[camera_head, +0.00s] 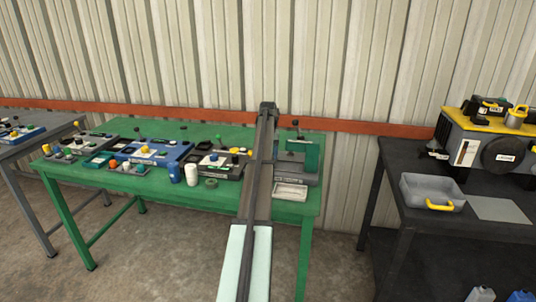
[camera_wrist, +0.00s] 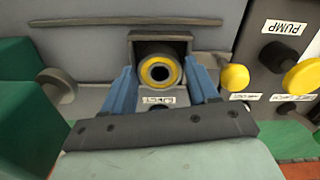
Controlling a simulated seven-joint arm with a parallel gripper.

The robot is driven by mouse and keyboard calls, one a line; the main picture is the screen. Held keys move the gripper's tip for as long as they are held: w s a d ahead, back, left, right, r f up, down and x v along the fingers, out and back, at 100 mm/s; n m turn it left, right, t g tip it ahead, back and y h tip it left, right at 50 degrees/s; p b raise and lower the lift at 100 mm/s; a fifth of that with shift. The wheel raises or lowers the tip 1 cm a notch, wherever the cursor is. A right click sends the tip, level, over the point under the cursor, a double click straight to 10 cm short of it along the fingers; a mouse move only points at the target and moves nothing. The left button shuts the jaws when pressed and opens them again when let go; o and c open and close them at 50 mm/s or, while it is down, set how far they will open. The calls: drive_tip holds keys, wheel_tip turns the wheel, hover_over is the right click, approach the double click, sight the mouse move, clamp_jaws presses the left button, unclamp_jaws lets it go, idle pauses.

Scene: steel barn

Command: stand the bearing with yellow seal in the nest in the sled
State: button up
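The bearing with yellow seal (camera_wrist: 160,72) stands on edge in the wrist view, its yellow ring and dark bore facing the camera. It sits inside a dark box-shaped nest (camera_wrist: 160,36), with a small white label (camera_wrist: 158,100) in front. My gripper (camera_wrist: 162,82) has its two blue fingers on either side of the bearing. The fingers look spread, with narrow gaps at the bearing's sides; touching is hard to tell. In the head view my arm hides the gripper and the bearing. A grey unit with a green block (camera_head: 297,165) stands on the green table, partly behind my arm.
A dark panel labelled PUMP (camera_wrist: 283,27) with yellow knobs (camera_wrist: 235,77) is close on the right in the wrist view. A grey knob (camera_wrist: 57,84) is on the left. Several control units (camera_head: 150,150) line the green table (camera_head: 215,208). A black bench (camera_head: 480,226) holds a grey tray (camera_head: 428,190).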

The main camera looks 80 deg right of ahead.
drive_tip(key=shift+o, duration=1.3)
wheel_tip(320, 180, up, 12)
drive_tip(key=shift+r, duration=0.15)
